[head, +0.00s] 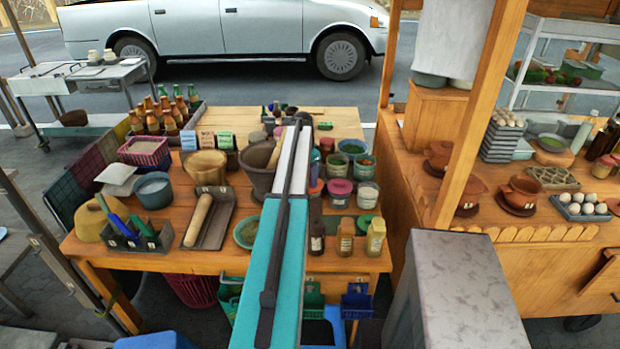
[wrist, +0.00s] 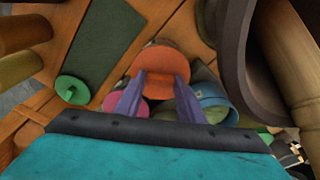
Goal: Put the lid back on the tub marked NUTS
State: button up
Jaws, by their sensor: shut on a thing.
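My gripper (wrist: 160,82) is shut on a round orange-red lid (wrist: 160,58) in the wrist view. The lid is held between the two purple fingers. Below and behind it, a pink lid (wrist: 124,101) and an open blue tub (wrist: 214,102) show in part. In the head view several small tubs stand right of my arm. They include a blue-rimmed open tub (head: 336,166), a pink-lidded tub (head: 340,191) and a whitish tub (head: 368,195). No NUTS marking is legible, so I cannot tell which tub it is. My arm hides the gripper in the head view.
A large dark mortar (wrist: 236,50) stands close on the right in the wrist view; it also shows in the head view (head: 257,168). A green lid (wrist: 72,89) lies to the left. Bottles with dark and pale caps (head: 345,236) line the table's front edge.

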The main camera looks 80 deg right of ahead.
jog(key=o, duration=1.6)
jog(key=shift+r, duration=0.15)
jog(key=shift+r+p, duration=1.35)
jog(key=shift+r, duration=2)
grip_shut()
jog(key=shift+f+b, duration=1.35)
jog(key=shift+f, duration=1.6)
